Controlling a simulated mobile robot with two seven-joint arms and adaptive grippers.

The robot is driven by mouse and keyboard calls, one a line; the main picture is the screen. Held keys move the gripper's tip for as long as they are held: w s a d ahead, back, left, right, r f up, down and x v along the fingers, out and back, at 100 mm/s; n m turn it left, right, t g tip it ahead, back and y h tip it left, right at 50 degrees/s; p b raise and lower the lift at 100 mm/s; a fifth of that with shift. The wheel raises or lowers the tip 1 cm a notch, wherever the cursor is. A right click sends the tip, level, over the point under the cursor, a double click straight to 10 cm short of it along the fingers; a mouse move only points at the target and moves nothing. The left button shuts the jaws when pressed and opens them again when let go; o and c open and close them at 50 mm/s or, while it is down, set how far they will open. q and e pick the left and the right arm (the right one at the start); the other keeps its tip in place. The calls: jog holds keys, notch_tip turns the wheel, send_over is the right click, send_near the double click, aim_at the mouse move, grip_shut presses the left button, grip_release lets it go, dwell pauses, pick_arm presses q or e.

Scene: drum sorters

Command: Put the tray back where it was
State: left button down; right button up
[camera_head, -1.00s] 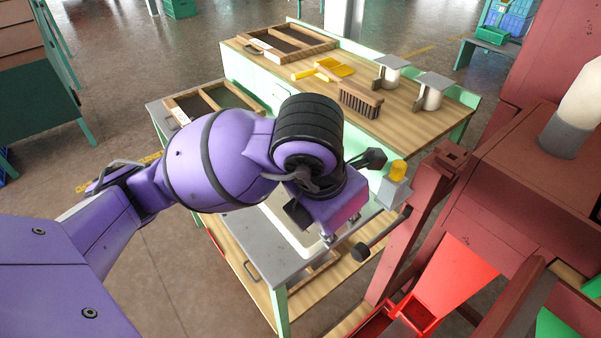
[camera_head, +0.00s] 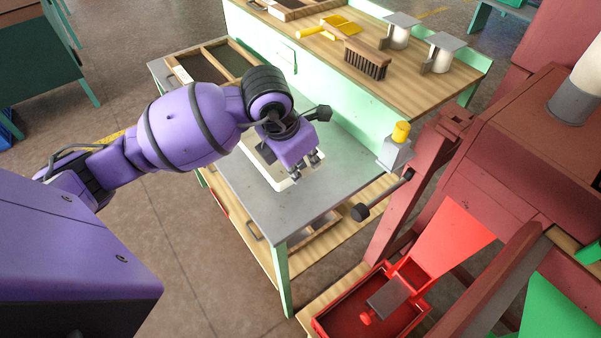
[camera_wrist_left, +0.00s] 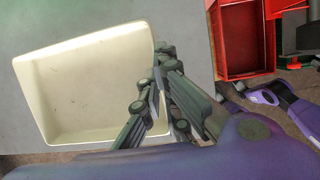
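The cream tray (camera_head: 284,184) is over the grey top of the low workbench (camera_head: 262,207), partly hidden by my left arm. I cannot tell whether it rests on the top or hangs just above it. In the left wrist view the tray (camera_wrist_left: 85,85) is shallow and empty. My left gripper (camera_head: 307,167) is at the tray's right end. In the wrist view its fingers (camera_wrist_left: 159,68) come together at the tray's right wall and look shut on it. My right gripper is in no view.
A red bin (camera_head: 340,312) is below. A wooden frame (camera_head: 215,55) lies at the bench's far left. The front right top is bare.

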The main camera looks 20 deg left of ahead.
aim_at(301, 174)
pick_arm(q)
jog(key=shift+w+a+f, duration=0.1)
jog(key=shift+a+f, duration=0.1)
jog(key=shift+f, duration=0.05)
jog(key=shift+w+a+f, duration=0.15)
jog(key=shift+f, duration=1.6)
jog(key=shift+f, duration=0.1)
jog(key=c, duration=2)
grip_release()
jog(key=shift+r, duration=0.25)
jog(key=v, duration=0.7)
jog(key=shift+r, duration=0.1)
